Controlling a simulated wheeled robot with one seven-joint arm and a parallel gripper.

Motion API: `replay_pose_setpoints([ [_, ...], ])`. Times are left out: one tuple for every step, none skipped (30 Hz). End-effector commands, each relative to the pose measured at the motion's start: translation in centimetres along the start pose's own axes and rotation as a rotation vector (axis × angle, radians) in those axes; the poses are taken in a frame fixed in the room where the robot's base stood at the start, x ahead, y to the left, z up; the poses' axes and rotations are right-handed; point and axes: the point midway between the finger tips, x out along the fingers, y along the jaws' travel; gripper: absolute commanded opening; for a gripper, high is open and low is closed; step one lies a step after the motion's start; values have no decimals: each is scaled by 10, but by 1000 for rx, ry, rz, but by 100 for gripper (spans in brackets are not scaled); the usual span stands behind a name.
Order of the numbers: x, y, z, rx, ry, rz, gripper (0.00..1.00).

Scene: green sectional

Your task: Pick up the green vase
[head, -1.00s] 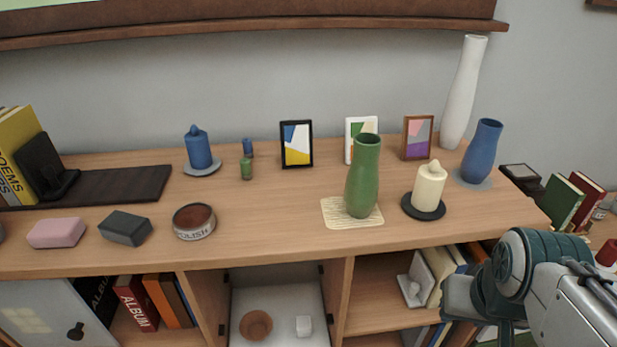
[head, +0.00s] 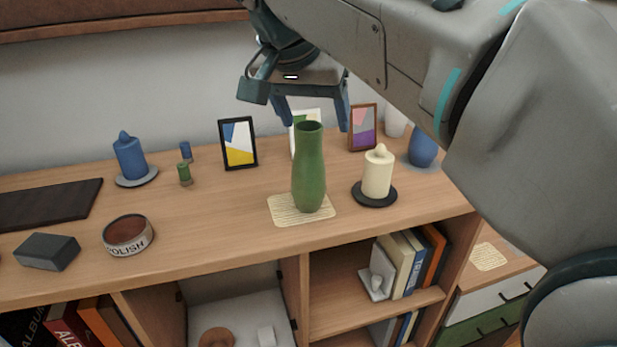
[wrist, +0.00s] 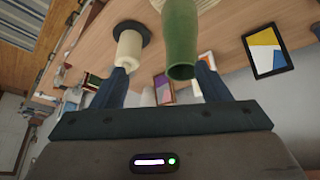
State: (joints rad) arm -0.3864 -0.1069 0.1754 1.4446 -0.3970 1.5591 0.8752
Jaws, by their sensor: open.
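The green vase (head: 309,172) stands upright on a small cream woven mat (head: 285,213) on the wooden cabinet top. My gripper (head: 316,120) is open and empty, with its blue fingers pointing down. In the head view it appears above and around the vase's top, one finger to each side; I cannot tell its exact depth. In the wrist view the vase (wrist: 181,40) shows its mouth toward the camera, near the right finger. The gap of my gripper (wrist: 160,85) lies beside the vase's rim there, with no contact visible.
A cream candle (head: 378,172) on a dark dish stands close right of the vase. Picture frames (head: 238,144) and a blue vase (head: 423,152) are behind. A polish tin (head: 128,235) and a blue candle (head: 130,157) are to the left. The surface just left of the mat is clear.

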Motion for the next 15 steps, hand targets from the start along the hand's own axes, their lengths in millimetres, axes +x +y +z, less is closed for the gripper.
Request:
replay_pose_setpoints([
  [-7,-11,-2,25,11,-1,69],
  [-12,-15,-4,45,17,-1,69],
  [-17,-19,-6,68,23,1,69],
  [-21,-22,-7,85,28,2,69],
  [-24,-24,-8,99,31,2,69],
  [-28,-27,-8,115,34,3,69],
  [-30,-28,-9,125,37,3,69],
  [-32,-29,-9,134,39,3,69],
  [-32,-30,-10,141,41,4,69],
  [-31,-31,-10,145,41,5,69],
  [-29,-31,-10,148,41,5,69],
  [-24,-31,-10,151,41,7,69],
  [-19,-30,-10,152,41,8,69],
  [-14,-30,-11,152,41,8,69],
  [-5,-30,-10,151,41,8,69],
])
